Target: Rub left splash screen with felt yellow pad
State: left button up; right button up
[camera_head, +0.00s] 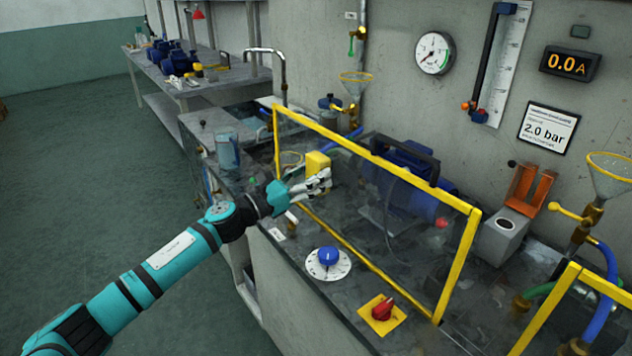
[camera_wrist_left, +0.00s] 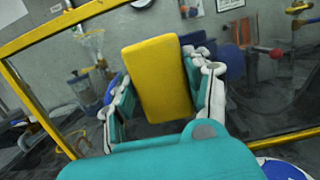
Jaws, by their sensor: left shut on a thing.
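The left splash screen is a clear pane in a yellow frame (camera_head: 375,158), standing upright on the bench in front of a blue pump. Its frame also shows in the left wrist view (camera_wrist_left: 62,22). My left gripper (camera_head: 322,178) is shut on the felt yellow pad (camera_head: 317,163), a thick yellow block. In the left wrist view the pad (camera_wrist_left: 158,78) sits between both fingers, in front of the pane. I cannot tell whether the pad touches the pane. My right gripper is not in view.
A blue dial (camera_head: 327,257) and a red knob on a yellow plate (camera_head: 382,309) stand on the bench top before the screen. A clear beaker (camera_head: 228,151) stands at the bench's left end. A second yellow-framed screen (camera_head: 545,312) is at lower right.

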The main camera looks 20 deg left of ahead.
pick_arm(q)
jog(key=shift+a, duration=0.1)
jog(key=shift+r+b+v, duration=0.2)
jog(key=shift+b+v, duration=0.2)
jog(key=shift+v, duration=2)
jog(key=shift+s+a+r, duration=0.15)
jog(key=shift+s+a, duration=0.15)
jog(key=shift+s, duration=0.15)
jog(key=shift+r+b+v, duration=0.1)
jog(key=shift+b+v, duration=0.25)
jog(key=shift+v, duration=0.4)
jog(key=shift+r+b+v, duration=0.15)
jog(key=shift+b+v, duration=0.2)
jog(key=shift+v, duration=0.35)
